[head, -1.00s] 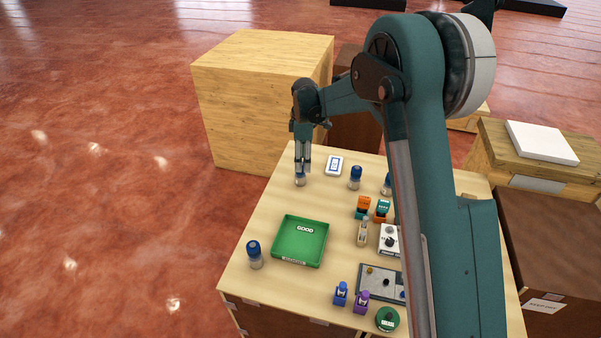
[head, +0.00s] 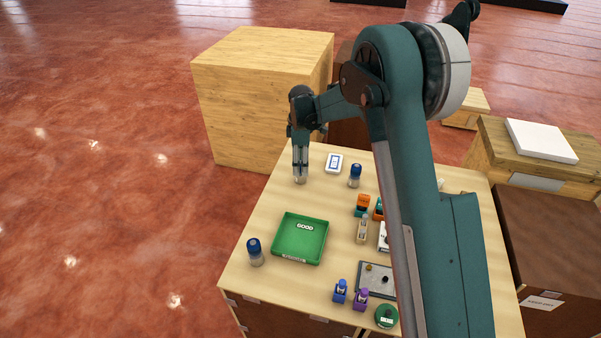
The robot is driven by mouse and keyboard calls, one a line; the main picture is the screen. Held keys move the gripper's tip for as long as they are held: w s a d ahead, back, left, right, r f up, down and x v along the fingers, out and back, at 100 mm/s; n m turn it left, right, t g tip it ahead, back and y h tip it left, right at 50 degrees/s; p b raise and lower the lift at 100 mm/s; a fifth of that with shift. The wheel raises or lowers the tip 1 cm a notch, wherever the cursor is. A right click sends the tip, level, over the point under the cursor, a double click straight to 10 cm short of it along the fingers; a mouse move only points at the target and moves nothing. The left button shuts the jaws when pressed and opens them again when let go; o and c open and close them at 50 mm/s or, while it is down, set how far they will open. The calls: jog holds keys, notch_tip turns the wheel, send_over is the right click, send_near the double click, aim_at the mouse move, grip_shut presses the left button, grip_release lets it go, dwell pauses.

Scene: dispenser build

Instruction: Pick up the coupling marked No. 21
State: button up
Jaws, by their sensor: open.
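No marking No. 21 is readable in the head view, so I cannot tell which piece is that coupling. My gripper (head: 300,174) points down at the far left of the table, with its fingers open. A small pale-bodied piece (head: 300,181) stands between or just behind the fingertips; its top is hidden by them, and contact cannot be told. Similar blue-capped pieces stand to the right (head: 355,175) and at the front left (head: 255,251). A green tray (head: 324,246) labelled GOOD lies in front of my gripper and looks empty.
A white card (head: 334,163) lies right of my gripper. Orange (head: 362,205), blue (head: 341,291) and purple (head: 361,299) pieces, a grey tray (head: 371,290) and a green round piece (head: 386,316) stand further forward. A large wooden box (head: 255,100) stands behind. My arm hides the table's right part.

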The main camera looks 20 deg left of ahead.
jog(key=shift+f, duration=0.15)
jog(key=shift+a+f+p, duration=0.1)
jog(key=shift+f+p, duration=0.5)
jog(key=shift+f, duration=1.9)
jog(key=c, duration=1.3)
